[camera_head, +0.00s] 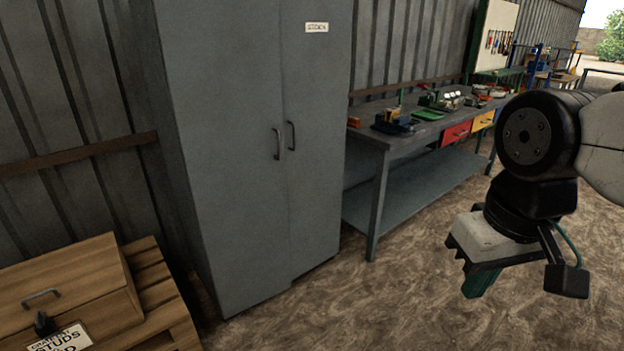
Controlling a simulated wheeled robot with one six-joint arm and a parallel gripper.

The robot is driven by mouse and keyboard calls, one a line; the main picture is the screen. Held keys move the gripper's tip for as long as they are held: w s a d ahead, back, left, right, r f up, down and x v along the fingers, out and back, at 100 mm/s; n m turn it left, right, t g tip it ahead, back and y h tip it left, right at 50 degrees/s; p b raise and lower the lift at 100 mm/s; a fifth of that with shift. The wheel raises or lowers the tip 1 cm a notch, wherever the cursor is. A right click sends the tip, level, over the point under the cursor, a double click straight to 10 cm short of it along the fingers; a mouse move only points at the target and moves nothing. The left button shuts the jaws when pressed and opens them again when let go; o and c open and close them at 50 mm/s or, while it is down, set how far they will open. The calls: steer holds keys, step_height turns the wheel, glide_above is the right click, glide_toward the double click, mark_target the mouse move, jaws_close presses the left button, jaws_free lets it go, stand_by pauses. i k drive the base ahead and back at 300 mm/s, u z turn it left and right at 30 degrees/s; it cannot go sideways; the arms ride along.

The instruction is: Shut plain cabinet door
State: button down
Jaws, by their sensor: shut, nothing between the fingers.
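A tall grey metal cabinet stands against the wall left of centre. Its plain left door (225,160) has a dark handle near the seam and no label. Its right door (318,150) has a dark handle and a white label (317,27). The two doors look nearly in line, with a small step at the bottom of the seam; I cannot tell whether the plain door is fully shut. My gripper (478,283) is at the right, well apart from the cabinet, pointing down in front of the workbench. It is shut and empty, its fingers partly hidden by its body.
A grey workbench (420,190) with tools and coloured drawers stands right of the cabinet. A wooden crate (75,280) with a handle and label sits on a pallet (160,290) at lower left. The brown floor before the cabinet and bench is clear.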

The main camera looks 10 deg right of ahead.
mark_target(221, 57)
steer(key=z, duration=0.15)
steer(key=i, duration=1.35)
steer(key=u, duration=0.5)
